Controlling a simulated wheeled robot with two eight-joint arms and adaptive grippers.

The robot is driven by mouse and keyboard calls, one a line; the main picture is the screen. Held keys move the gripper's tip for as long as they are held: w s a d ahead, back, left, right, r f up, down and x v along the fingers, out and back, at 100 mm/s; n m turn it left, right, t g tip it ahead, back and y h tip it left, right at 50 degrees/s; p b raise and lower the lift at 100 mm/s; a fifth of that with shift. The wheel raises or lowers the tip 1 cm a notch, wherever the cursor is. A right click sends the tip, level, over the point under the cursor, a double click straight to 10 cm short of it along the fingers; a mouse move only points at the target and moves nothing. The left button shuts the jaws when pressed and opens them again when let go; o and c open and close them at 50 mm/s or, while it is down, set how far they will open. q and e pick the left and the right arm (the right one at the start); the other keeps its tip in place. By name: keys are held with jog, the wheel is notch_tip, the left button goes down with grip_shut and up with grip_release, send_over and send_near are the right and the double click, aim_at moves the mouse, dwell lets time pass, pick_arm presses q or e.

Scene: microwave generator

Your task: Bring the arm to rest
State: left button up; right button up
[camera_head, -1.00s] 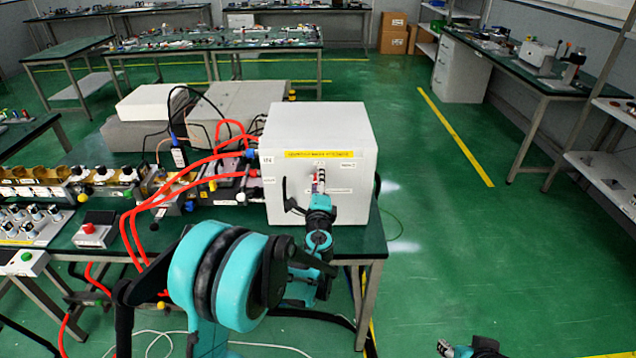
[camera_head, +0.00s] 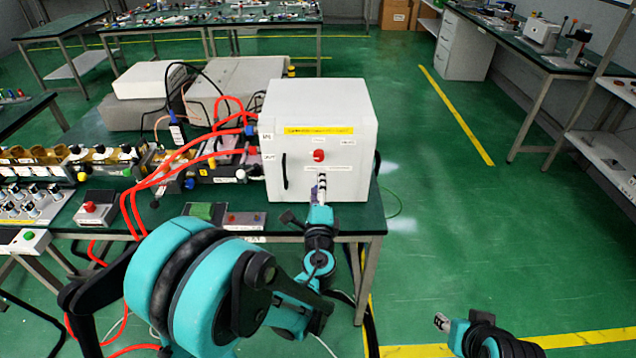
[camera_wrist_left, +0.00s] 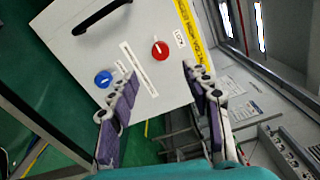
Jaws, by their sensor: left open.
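My left gripper (camera_head: 321,188) is in front of the white box's front face, below its red knob (camera_head: 319,156). In the wrist view its two fingers stand wide apart with nothing between them (camera_wrist_left: 158,82). The white box (camera_head: 350,184) stands on the green-topped table. The wrist view shows the red knob (camera_wrist_left: 160,48), a blue knob (camera_wrist_left: 103,79) and a black handle (camera_wrist_left: 102,16) on the box. The left finger is close to the blue knob in the picture; the gap in depth is unclear. My right gripper (camera_head: 442,322) shows small at the lower right, its jaws unclear.
Red hoses (camera_head: 150,190) run from the box's left side across the table. A red button box (camera_head: 92,208) and a green-and-grey panel (camera_head: 222,216) are at the front. Open green floor (camera_head: 440,220) lies to the right. Another workbench (camera_head: 530,55) stands at the far right.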

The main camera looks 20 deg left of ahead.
dwell(0.3)
pick_arm(q)
jog(key=s+a+f+n+g, duration=0.1)
jog(key=s+a+n+g, duration=0.55)
jog(key=s+n, duration=0.45)
jog(key=s+d+f+n+g+h, duration=0.2)
jog(key=s+d+n, duration=0.1)
jog(key=s, duration=0.4)
jog(key=s+d+f+n+g+h, duration=0.2)
jog(key=s+d+n+h, duration=0.1)
jog(key=s, duration=0.4)
jog(key=shift+s+d+f+n, duration=0.2)
jog(key=shift+s+d+n, duration=0.05)
jog(key=shift+n, duration=0.05)
